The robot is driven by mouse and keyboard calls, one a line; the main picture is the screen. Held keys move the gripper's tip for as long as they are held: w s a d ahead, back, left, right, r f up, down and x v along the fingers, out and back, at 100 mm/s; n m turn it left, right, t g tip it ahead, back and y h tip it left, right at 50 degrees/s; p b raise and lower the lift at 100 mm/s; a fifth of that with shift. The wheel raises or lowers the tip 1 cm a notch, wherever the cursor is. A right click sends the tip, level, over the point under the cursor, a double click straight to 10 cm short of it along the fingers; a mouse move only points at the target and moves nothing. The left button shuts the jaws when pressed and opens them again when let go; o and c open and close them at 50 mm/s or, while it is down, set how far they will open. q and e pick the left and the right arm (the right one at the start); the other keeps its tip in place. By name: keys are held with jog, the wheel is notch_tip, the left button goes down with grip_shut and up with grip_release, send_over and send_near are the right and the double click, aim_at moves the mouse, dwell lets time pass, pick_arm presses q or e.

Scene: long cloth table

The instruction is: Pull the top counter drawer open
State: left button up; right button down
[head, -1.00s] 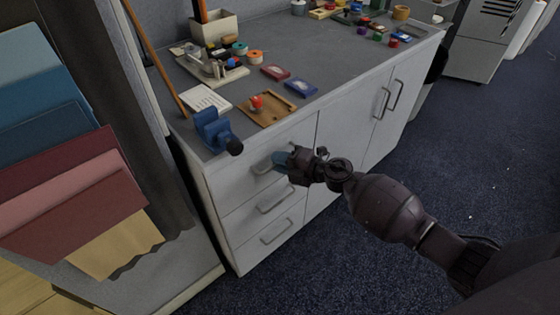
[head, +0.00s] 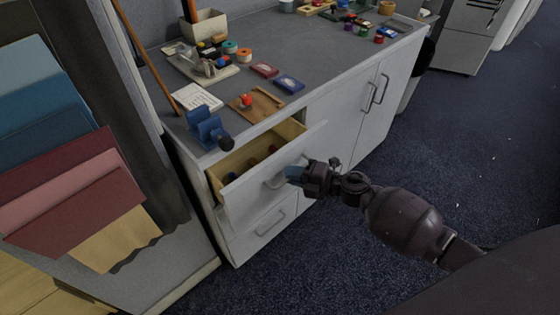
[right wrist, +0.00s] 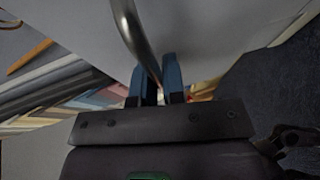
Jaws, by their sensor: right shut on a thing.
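The top counter drawer (head: 256,192) is pulled out from the white counter in the head view. Its wooden inside (head: 226,166) shows, with a few small dark and reddish items in it. My right gripper (head: 290,175) is at the drawer's front, shut on the curved metal drawer handle (head: 272,184). In the right wrist view, the handle (right wrist: 136,38) runs down between the two blue fingers of the gripper (right wrist: 158,76). My left gripper is not in view.
The grey countertop (head: 325,70) holds a blue vise (head: 207,128), a wooden tray (head: 265,104), a white paper (head: 197,97) and several small items. A lower drawer (head: 262,232) and a cupboard door (head: 360,110) are shut. Dark carpet (head: 460,170) is clear at right.

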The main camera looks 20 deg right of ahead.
jog(key=s+d+p, duration=0.1)
jog(key=s+d, duration=0.2)
jog(key=s, duration=0.7)
jog(key=s+d+p, duration=0.2)
jog(key=s+d, duration=0.2)
jog(key=s, duration=0.6)
jog(key=shift+s+d, duration=0.25)
jog(key=shift+s, duration=0.05)
jog(key=c, duration=1.2)
grip_release()
jog(key=shift+p+v, duration=0.35)
jog(key=shift+v, duration=5.1)
jog(key=shift+w, duration=0.1)
